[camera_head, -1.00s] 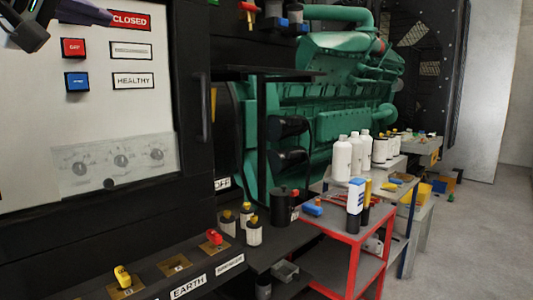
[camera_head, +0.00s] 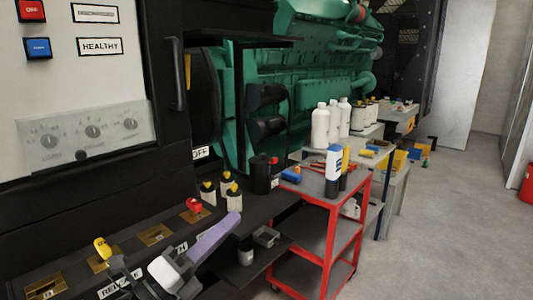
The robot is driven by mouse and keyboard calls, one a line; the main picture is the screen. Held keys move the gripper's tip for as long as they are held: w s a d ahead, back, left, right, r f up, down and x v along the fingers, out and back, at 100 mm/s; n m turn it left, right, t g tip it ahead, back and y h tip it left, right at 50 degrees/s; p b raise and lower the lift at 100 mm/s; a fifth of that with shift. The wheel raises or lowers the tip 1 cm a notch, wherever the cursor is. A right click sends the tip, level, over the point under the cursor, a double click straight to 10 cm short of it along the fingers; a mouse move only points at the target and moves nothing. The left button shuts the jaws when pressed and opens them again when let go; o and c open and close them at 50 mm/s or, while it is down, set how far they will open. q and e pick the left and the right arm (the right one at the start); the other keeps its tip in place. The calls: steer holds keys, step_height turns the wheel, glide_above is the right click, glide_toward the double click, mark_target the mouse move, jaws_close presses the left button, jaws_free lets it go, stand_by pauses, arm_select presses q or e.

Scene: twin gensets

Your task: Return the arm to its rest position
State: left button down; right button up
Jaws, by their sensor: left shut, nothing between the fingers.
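My left gripper (camera_head: 124,274) is in the lower left of the head view, low in front of the sloping dark switch ledge (camera_head: 60,252). It is shut and empty, its dark fingers close to the ledge's labels. My left arm, with a white and a purple part, runs up and right from it and covers part of the ledge. I cannot tell whether the fingers touch the ledge. My right gripper is not in view.
A yellow switch (camera_head: 103,247) and a red switch (camera_head: 193,204) stand on the ledge. The white panel (camera_head: 80,80) is above. Green engine (camera_head: 300,85) behind; grey floor (camera_head: 440,230) is open at right.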

arm_select(q)
steer(key=s+a+f+n+y, duration=0.2)
steer(key=f+n+y, duration=0.1)
steer(key=f+n, duration=0.4)
steer(key=s+a+f+n+y, duration=0.35)
steer(key=f+n, duration=0.25)
steer(key=f, duration=0.4)
steer(key=s+a+f+n+y, duration=0.2)
steer(key=f+n+y, duration=0.2)
steer(key=f+n, duration=0.3)
steer(key=s+a+f+n+g+y, duration=0.1)
steer(key=s+f+n+g, duration=0.7)
steer(key=s+f, duration=1.1)
steer(key=shift+s+a+n+y, duration=0.4)
steer(key=shift+s+n+y, duration=0.1)
steer(key=shift+n, duration=0.3)
